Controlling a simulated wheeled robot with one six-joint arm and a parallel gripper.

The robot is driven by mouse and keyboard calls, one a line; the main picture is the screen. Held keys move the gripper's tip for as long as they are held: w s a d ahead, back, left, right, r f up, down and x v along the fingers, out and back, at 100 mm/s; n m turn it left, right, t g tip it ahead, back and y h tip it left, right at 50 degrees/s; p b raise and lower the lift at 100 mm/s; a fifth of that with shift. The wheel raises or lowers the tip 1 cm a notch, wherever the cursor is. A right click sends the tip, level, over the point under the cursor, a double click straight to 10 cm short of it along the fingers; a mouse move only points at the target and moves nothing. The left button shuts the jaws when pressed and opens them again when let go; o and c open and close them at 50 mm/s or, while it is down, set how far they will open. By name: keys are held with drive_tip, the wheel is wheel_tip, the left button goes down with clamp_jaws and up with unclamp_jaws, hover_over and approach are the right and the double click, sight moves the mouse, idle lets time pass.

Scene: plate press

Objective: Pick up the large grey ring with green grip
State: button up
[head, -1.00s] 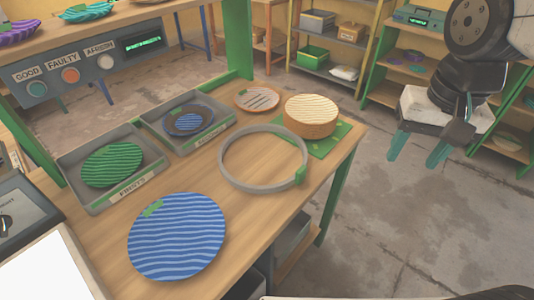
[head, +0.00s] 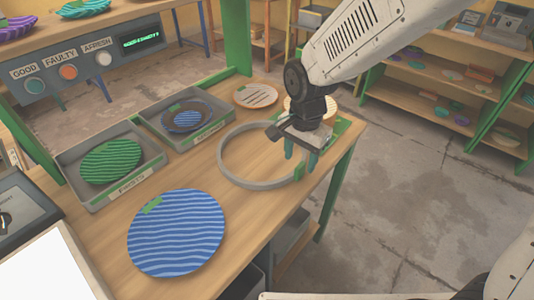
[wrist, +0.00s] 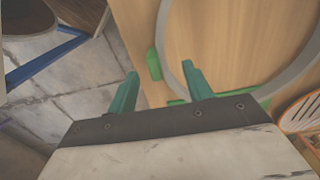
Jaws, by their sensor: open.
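The large grey ring (head: 232,177) lies flat on the wooden table. In the wrist view the ring (wrist: 174,62) shows in part, with its green grip (wrist: 153,64) on the side towards the table's edge. In the head view my gripper hides most of that grip. My gripper (head: 300,160) points down above the ring's right side. In the wrist view its two teal fingers (wrist: 162,85) stand apart with nothing between them, and the green grip appears beyond the gap between them. I cannot tell the exact height above the table.
A blue wavy plate (head: 176,232) lies in front of the ring. Two grey trays (head: 70,160) with a green plate (head: 110,162) and a dark blue plate (head: 187,118) stand behind left. A small plate (head: 256,95) is at the back.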

sight(298, 167)
wheel_tip(298, 167, down, 4)
drive_tip(key=shift+a+f, duration=0.1)
drive_tip(key=c, duration=1.1)
